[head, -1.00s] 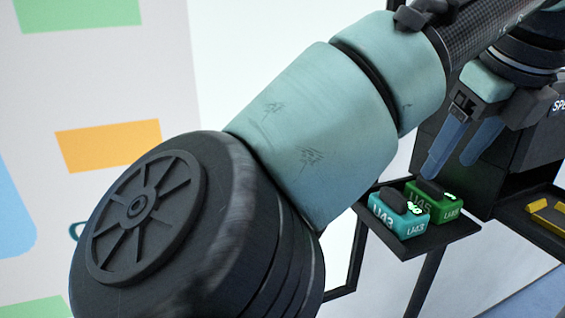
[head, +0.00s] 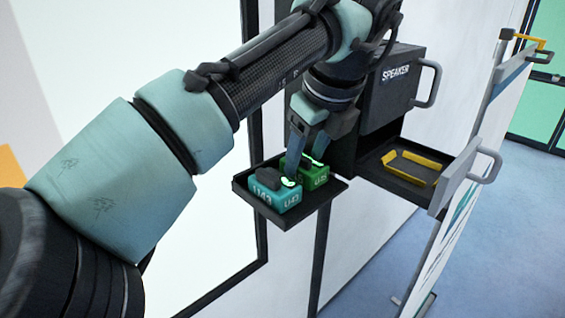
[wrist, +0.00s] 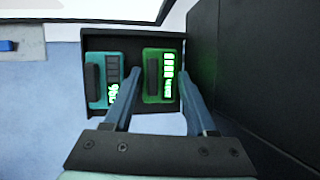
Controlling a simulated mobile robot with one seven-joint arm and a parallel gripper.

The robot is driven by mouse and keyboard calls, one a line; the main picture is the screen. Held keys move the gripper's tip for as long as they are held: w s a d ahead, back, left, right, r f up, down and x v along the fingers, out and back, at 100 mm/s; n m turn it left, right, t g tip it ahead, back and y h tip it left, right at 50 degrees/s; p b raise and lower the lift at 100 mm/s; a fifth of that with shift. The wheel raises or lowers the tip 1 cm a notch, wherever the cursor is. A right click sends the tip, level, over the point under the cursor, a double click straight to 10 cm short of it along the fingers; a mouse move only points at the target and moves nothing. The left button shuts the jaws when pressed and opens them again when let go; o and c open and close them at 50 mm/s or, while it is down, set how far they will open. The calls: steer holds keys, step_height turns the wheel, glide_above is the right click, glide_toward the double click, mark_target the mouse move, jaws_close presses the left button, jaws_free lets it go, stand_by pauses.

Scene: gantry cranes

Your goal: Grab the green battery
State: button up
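The green battery (head: 318,178) stands on a small dark tray beside a teal battery (head: 275,190). In the wrist view the green battery (wrist: 160,76) has a dark handle and lit green bars, and the teal battery (wrist: 102,80) is to its left. My gripper (head: 305,160) is over the green battery, fingers pointing down. In the wrist view my gripper (wrist: 160,72) is open, with one finger on each side of the green battery. The left finger comes between the two batteries. Whether either finger touches is unclear. In the head view the fingers partly hide the green battery.
The dark tray (head: 252,202) is mounted beside a black box marked SPEAKER (head: 395,85). A second tray (head: 390,183) with a yellow bracket (head: 412,166) is at right. A white panel with handles (head: 470,170) stands further right. Blue floor is open beyond.

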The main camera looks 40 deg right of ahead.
jaws_close()
steer(key=shift+a+r+b, duration=0.1)
steer(key=shift+r+b, duration=0.05)
steer(key=shift+b, duration=0.35)
